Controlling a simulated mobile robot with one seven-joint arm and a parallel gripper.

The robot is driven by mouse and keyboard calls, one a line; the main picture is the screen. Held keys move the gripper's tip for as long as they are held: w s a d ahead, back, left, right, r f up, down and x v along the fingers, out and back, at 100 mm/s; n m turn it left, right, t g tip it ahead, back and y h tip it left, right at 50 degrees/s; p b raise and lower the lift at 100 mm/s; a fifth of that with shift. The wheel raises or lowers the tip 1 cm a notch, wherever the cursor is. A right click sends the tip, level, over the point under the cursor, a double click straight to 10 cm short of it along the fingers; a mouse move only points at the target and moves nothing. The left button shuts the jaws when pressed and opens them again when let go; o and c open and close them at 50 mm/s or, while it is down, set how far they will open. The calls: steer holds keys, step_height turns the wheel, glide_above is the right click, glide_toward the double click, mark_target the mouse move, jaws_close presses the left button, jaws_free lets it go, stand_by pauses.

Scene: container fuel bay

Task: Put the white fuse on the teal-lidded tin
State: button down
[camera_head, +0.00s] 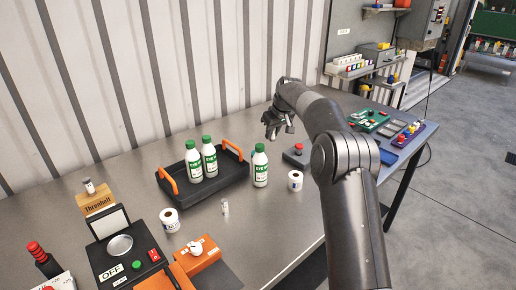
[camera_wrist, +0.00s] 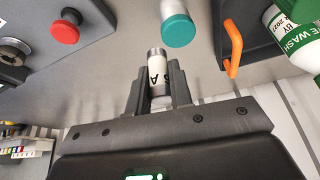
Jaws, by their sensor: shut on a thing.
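My gripper (camera_wrist: 158,88) is shut on a white fuse (camera_wrist: 157,72) with a silver end cap and black letters. The fuse points away from the wrist camera. The teal-lidded tin (camera_wrist: 178,28) is just beyond the fuse in the wrist view, slightly right, with a gap between them in the picture; its body is cut by the top edge. In the head view my gripper (camera_head: 278,130) hangs over the back of the bench, right of the tray. I cannot make out the fuse or the tin there.
A black tray (camera_head: 232,172) with orange handles holds two eye-wash bottles; another bottle (camera_head: 260,168) stands beside it. A red push button (camera_head: 298,148) is right of my gripper and shows in the wrist view (camera_wrist: 65,31).

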steer(key=a+f, duration=0.1)
steer(key=w+a+f, duration=0.1)
steer(key=a, duration=0.1)
steer(key=a+f, duration=0.1)
steer(key=a, duration=0.1)
steer(key=shift+w+a+f, duration=0.25)
steer(key=shift+w+f, duration=0.05)
steer(key=shift+w, duration=0.05)
steer(key=shift+f, duration=1.95)
steer(key=shift+f, duration=0.15)
steer(key=c, duration=1.3)
jaws_free()
steer(key=v, duration=1.2)
steer(key=shift+r, duration=0.25)
